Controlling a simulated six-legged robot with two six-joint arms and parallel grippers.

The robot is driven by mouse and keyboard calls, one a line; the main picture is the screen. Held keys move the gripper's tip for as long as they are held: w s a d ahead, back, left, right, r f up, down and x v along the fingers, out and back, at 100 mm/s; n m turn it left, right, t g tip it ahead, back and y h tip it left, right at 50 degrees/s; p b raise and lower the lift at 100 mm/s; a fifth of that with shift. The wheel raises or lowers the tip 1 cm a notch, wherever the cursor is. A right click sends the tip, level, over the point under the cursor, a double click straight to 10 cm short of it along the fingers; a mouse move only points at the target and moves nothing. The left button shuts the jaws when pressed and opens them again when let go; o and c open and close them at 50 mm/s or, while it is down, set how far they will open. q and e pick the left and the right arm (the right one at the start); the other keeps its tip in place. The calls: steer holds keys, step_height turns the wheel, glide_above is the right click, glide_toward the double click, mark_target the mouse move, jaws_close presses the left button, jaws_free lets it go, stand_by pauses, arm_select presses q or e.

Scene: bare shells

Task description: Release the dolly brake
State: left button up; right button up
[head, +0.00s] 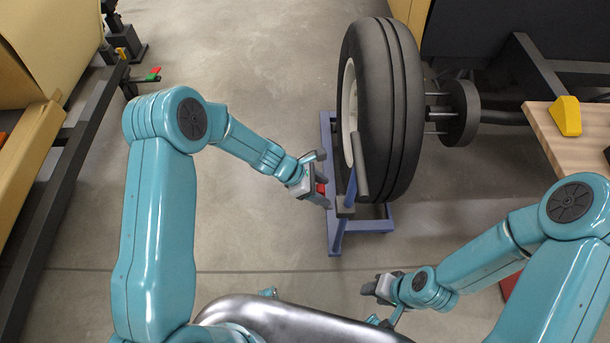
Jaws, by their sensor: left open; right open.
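The blue dolly (368,226) stands on the floor at the centre, with a large black tyre (386,110) upright on it. A small red part (321,188), possibly the brake lever, shows at the dolly's left side, between the fingers of my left gripper (322,178). The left gripper is open; I cannot tell whether it touches the red part. My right gripper (376,289) is open and empty over the floor, in front of the dolly.
A wheel hub with studs (460,112) is right of the tyre. A wooden bench top (560,140) bears a yellow block (566,116) at the right. A dark rail (62,185) and yellow panels are at the left. Floor (245,50) behind my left arm is clear.

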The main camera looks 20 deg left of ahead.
arm_select(q)
steer(key=p+v, duration=0.2)
steer(key=v, duration=1.3)
steer(key=shift+p, duration=0.3)
